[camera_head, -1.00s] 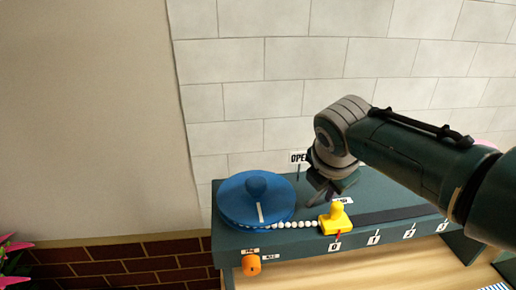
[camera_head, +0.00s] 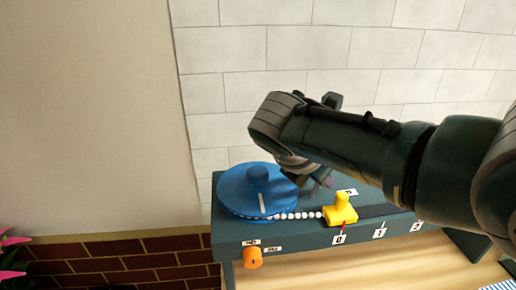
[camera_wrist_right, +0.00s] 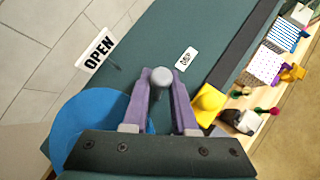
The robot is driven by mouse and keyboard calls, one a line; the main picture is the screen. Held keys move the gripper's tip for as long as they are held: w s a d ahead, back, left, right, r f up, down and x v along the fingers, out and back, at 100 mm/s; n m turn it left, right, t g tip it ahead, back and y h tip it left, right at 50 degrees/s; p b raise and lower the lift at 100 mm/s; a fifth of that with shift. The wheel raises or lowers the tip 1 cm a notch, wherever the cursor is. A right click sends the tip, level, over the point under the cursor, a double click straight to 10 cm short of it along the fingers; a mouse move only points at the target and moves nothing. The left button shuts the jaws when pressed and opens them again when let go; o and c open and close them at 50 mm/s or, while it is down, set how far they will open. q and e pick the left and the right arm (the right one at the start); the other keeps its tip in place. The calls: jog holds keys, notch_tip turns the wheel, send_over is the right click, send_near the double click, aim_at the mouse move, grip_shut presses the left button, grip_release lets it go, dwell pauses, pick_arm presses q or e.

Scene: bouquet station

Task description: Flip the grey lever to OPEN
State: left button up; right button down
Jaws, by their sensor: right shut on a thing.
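The grey lever's round knob (camera_wrist_right: 162,76) stands between the purple fingers of my right gripper (camera_wrist_right: 161,80) in the right wrist view. The gripper is shut on it. The knob is between the white OPEN sign (camera_wrist_right: 98,52) and a smaller white label (camera_wrist_right: 187,58) that is hard to read. In the head view my right gripper (camera_head: 318,183) is low over the dark green bench top, just right of the blue disc; my arm hides the lever and the OPEN sign there. My left gripper is not in view.
The blue disc (camera_head: 236,190) sits at the bench's left end, with white beads (camera_head: 297,215) leading to a yellow slider (camera_head: 341,209) near mark 0. An orange knob (camera_head: 253,258) is on the front. Small items (camera_wrist_right: 265,65) lie along the right in the wrist view. A tiled wall stands behind.

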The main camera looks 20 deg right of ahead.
jog(key=h+b, duration=0.1)
jog(key=a+b, duration=0.1)
jog(key=shift+w+f+h+b, duration=0.2)
jog(key=shift+h+b, duration=0.1)
jog(key=shift+h, duration=0.1)
jog(key=shift+a+r+n+h+b, duration=0.15)
jog(key=shift+r+n+h+b, duration=0.15)
jog(key=shift+h+b, duration=0.4)
jog(key=c, duration=0.9)
grip_release()
jog(key=shift+a+r, duration=0.2)
jog(key=shift+a, duration=0.05)
jog(key=p+v, duration=0.1)
jog(key=v, duration=0.7)
jog(key=shift+a+r+p, duration=0.15)
jog(key=shift+r+p, duration=0.05)
jog(key=shift+p, duration=0.1)
jog(key=shift+s+a+r, duration=0.2)
jog(key=shift+a+r, duration=0.1)
